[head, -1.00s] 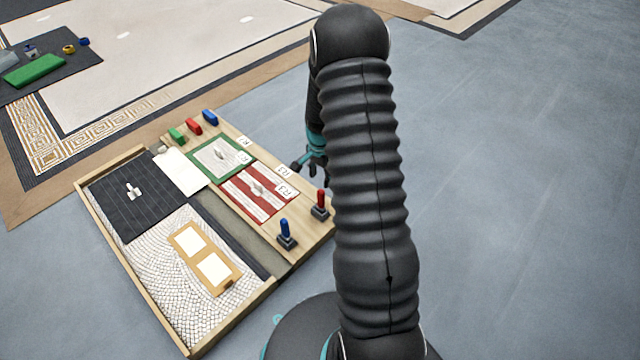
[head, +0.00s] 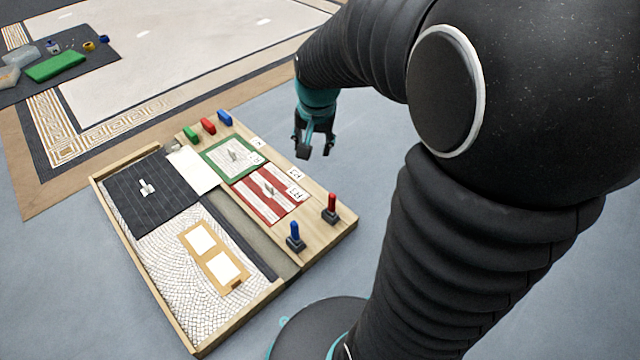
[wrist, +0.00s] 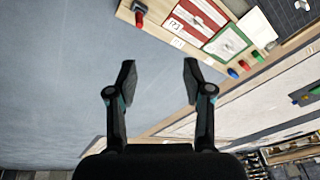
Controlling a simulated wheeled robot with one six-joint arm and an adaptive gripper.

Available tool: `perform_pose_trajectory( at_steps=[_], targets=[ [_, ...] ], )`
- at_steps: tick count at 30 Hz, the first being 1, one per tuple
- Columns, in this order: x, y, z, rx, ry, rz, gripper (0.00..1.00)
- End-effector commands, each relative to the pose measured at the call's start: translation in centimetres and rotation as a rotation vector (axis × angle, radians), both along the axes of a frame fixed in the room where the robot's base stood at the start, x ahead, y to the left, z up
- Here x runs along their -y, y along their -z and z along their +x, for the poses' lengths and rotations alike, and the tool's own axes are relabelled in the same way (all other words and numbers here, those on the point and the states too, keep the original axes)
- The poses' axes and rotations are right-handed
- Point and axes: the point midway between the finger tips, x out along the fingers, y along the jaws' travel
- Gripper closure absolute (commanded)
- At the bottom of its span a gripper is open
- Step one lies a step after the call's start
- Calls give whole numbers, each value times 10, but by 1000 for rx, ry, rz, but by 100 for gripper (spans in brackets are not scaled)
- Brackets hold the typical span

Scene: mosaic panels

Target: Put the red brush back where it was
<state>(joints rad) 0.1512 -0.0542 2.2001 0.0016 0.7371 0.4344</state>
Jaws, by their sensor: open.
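An upright red-handled tool (head: 331,203), which looks like the red brush, stands in a dark base at the near right of the wooden board (head: 345,222). It also shows at the top of the wrist view (wrist: 140,12). A similar blue-handled tool (head: 295,232) stands in a dark base to its left. A small red block (head: 208,126) lies between a green and a blue one at the board's far end. My gripper (head: 315,150) is open and empty, beyond the board's right side in the picture. Its two fingers (wrist: 159,66) are well apart in the wrist view.
A dark mat (head: 100,66) with a green block lies far left. Blue-grey floor (head: 375,150) is clear to the right.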

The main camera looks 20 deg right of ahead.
Motion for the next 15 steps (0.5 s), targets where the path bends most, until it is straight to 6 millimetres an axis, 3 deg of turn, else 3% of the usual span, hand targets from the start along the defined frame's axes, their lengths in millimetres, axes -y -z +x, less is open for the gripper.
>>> perform_pose_trajectory(
  at_steps=[1, 6, 15],
  targets=[
    [-7, -14, -13, 24, -43, -11, 49],
    [-27, -46, -57, 77, -184, -51, 49],
    [-52, -76, -135, 169, -422, -129, 49]
  ],
)
